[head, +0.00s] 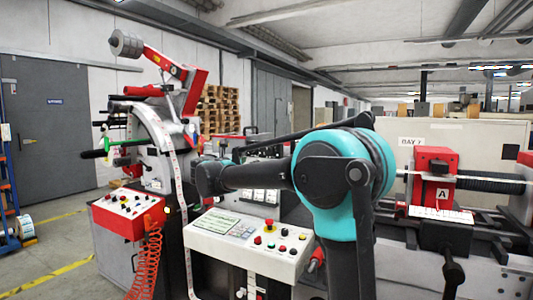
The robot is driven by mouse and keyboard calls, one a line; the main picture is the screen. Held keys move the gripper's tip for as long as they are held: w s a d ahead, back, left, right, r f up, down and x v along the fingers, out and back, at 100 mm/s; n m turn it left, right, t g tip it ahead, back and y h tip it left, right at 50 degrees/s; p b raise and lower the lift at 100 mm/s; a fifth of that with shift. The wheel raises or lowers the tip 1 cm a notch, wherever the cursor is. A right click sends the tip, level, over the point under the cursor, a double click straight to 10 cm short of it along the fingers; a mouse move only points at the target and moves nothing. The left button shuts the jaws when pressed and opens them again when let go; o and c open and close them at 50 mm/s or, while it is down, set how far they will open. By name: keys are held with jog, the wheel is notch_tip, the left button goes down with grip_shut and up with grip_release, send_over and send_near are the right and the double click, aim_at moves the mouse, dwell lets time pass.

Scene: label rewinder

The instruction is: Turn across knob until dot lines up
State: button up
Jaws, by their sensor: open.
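Small round knobs and buttons stand on the sloped control panel (252,241) in the middle, including a red one (269,227) on a yellow base. More small knobs and buttons sit on the red-sided control box (131,211) at left. At right, a red block marked A (434,178) has a dark part on its front, above a white marked strip (441,215). I cannot tell which knob is the across knob, and no alignment dot can be made out. My arm with its teal joint crosses the middle; I cannot make out my gripper's fingers.
A coiled orange hose (148,258) hangs below the left box. A horizontal shaft (490,183) runs at right. Open floor shows at lower left.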

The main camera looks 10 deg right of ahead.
jog(key=a+r, duration=0.1)
jog(key=n, duration=0.1)
send_near(267, 151)
jog(key=shift+t, duration=0.4)
jog(key=x, duration=0.9)
jog(key=shift+d+f, duration=0.25)
jog(key=shift+f, duration=0.05)
jog(key=shift+c, duration=0.3)
grip_shut()
